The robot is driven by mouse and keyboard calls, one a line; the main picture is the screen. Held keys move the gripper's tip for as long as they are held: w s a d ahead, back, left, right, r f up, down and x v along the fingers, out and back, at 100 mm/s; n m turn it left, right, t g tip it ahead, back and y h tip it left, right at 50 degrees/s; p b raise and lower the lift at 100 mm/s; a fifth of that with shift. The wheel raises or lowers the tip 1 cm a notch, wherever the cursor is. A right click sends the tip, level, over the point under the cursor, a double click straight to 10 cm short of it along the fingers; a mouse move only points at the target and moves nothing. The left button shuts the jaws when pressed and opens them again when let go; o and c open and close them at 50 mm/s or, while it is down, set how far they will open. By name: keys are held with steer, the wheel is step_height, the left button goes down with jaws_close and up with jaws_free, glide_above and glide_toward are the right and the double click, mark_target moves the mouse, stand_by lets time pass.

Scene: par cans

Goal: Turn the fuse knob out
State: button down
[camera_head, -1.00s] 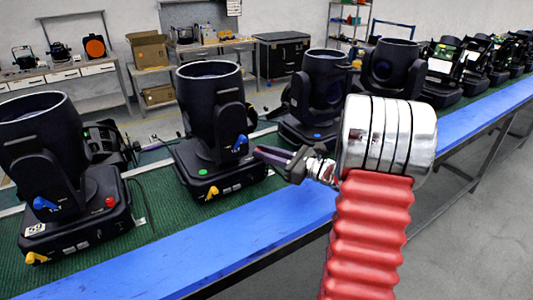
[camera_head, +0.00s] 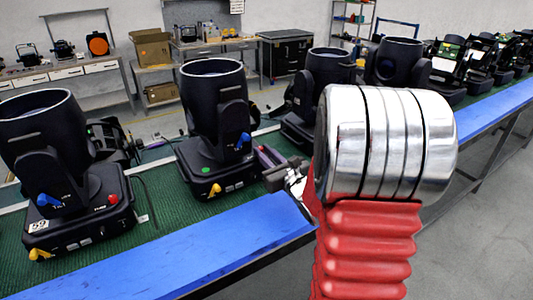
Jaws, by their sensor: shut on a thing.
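The middle black moving-head lamp (camera_head: 212,110) stands on the green mat, with a blue lever (camera_head: 243,141), a yellow lever (camera_head: 215,189) and a green dot on its base. My gripper (camera_head: 263,156) is at the right edge of this lamp's base, coming from the right. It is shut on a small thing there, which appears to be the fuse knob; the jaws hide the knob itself. The left lamp (camera_head: 50,150), numbered 59, shows a red knob (camera_head: 113,198) on its base, well apart from my gripper.
More lamps stand in a row to the right along the bench (camera_head: 215,240), which has a blue front edge. A lamp (camera_head: 318,95) stands close behind my gripper. A cable lies between the left and middle lamps. Open floor lies in front of the bench.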

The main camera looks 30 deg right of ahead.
steer(key=shift+m+h, duration=0.4)
steer(key=shift+h, duration=0.3)
steer(key=c, duration=1.7)
jaws_free()
steer(key=shift+a, duration=0.1)
steer(key=shift+o, duration=0.2)
steer(key=shift+s, duration=0.1)
